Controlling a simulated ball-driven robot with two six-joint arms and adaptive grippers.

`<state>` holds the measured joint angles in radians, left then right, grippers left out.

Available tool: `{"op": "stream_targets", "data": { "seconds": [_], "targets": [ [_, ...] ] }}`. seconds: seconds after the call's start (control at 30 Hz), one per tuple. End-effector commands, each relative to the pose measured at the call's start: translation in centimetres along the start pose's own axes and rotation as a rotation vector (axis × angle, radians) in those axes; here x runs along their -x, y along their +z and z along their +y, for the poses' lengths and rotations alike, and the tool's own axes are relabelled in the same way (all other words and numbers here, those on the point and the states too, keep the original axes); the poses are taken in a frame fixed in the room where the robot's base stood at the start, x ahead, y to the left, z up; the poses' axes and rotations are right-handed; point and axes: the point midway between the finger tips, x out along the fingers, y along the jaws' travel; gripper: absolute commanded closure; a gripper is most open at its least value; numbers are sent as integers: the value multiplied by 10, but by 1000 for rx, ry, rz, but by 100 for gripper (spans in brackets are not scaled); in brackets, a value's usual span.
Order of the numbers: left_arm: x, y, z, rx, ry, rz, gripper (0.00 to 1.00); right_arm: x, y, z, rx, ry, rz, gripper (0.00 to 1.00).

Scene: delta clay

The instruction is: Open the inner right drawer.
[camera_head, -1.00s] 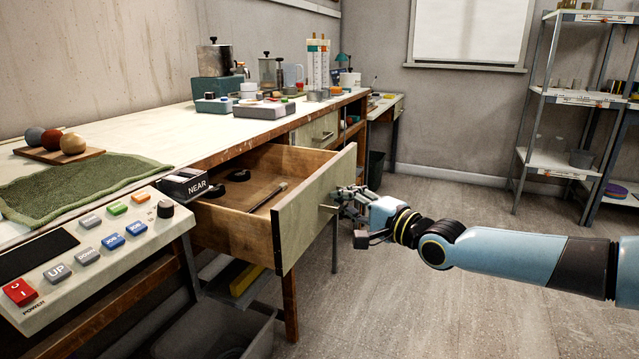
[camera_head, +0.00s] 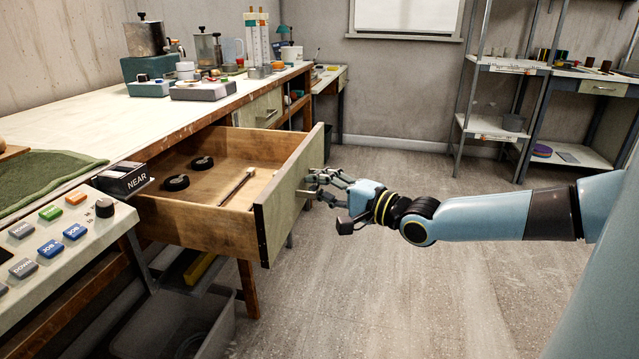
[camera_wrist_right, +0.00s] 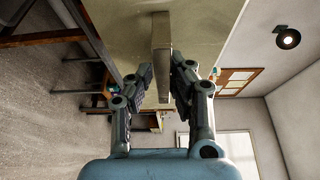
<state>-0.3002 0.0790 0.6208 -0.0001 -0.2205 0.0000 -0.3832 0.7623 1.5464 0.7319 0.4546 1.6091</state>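A bench drawer stands pulled well out, its pale green front (camera_head: 293,193) facing my right arm. Its wooden inside (camera_head: 215,190) holds two black rings (camera_head: 189,173) and a thin tool (camera_head: 237,186). My right gripper (camera_head: 318,187) is at the outer face of the drawer front. In the right wrist view, the drawer handle (camera_wrist_right: 162,45) is a pale bar standing out from the front. The right gripper's fingers (camera_wrist_right: 163,72) lie on either side of it and appear closed on it. My left gripper is not in view.
A second, shut drawer (camera_head: 260,110) sits farther along the bench. A control panel (camera_head: 60,235) and a black "NEAR" box (camera_head: 124,180) stand at the near left. A grey bin (camera_head: 180,325) is below. The floor (camera_head: 410,290) right of the drawer is open.

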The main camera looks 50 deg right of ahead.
Motion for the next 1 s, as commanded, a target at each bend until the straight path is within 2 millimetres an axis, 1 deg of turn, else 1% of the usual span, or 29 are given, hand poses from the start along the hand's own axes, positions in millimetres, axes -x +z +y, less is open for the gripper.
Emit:
{"op": "stream_targets", "data": {
  "seconds": [0.03,0.13,0.37,0.47,0.57,0.9,1.0],
  "targets": [
    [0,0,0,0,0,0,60,0,0,1,0,1,0,77],
    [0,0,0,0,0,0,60,0,0,0,1,-1,0,64],
    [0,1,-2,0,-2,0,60,-1,0,-2,3,-5,-1,63],
    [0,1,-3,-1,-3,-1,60,3,0,-2,3,-4,-2,63],
    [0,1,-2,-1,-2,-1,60,15,0,-1,4,-2,-4,63],
    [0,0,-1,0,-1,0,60,88,0,0,3,1,-4,63],
    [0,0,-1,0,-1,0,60,104,0,0,3,1,-2,63]
  ]
}}
